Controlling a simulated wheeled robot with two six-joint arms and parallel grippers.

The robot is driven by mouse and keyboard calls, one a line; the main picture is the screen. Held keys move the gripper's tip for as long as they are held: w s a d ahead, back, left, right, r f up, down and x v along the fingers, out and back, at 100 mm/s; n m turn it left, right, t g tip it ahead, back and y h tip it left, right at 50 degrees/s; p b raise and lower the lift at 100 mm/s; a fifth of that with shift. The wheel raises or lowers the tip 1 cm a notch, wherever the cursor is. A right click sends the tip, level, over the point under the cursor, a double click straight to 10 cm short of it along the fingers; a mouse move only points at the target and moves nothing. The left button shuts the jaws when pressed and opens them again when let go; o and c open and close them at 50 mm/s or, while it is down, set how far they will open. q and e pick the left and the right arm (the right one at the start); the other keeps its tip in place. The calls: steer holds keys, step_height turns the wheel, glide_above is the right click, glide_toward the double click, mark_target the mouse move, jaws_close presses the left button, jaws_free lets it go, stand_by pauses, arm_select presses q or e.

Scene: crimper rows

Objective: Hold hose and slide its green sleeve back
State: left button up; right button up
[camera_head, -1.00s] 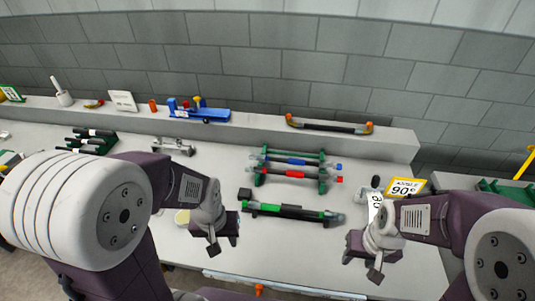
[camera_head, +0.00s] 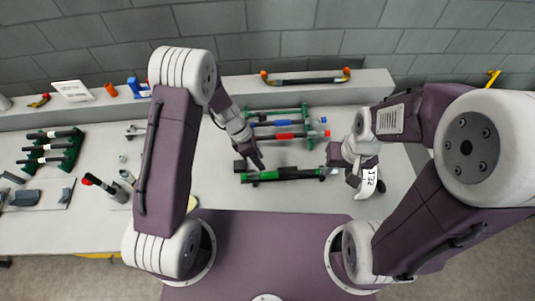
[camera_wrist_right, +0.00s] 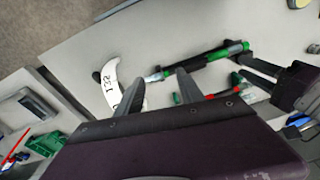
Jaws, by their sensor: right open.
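The black hose with its green sleeve (camera_head: 285,174) lies nearest me of the hoses on the table, its grey end to the right. In the right wrist view the green sleeve (camera_wrist_right: 218,54) shows along the hose. My left gripper (camera_head: 251,165) is open, its dark fingers at the left part of the hose; it also shows in the right wrist view (camera_wrist_right: 242,66). Whether its fingers straddle the hose is unclear. My right gripper (camera_wrist_right: 158,86) is open and empty, with the hose's grey end just beyond its fingertips. In the head view my right gripper (camera_head: 343,165) is beside that end.
Behind lie a red-ended hose (camera_head: 288,136) and a blue-ended hose (camera_head: 285,124) on a green rack. A curved white tag (camera_wrist_right: 109,84) lies near my right gripper. Another green rack (camera_head: 68,155) stands left.

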steer(key=w+a+m+t, duration=0.2)
steer(key=w+m, duration=0.5)
steer(key=m, duration=0.9)
glide_toward(295, 172)
steer(key=shift+g, duration=0.3)
steer(key=x, duration=0.9)
steer(key=shift+w+d, duration=0.1)
steer(key=shift+w, duration=0.05)
jaws_close()
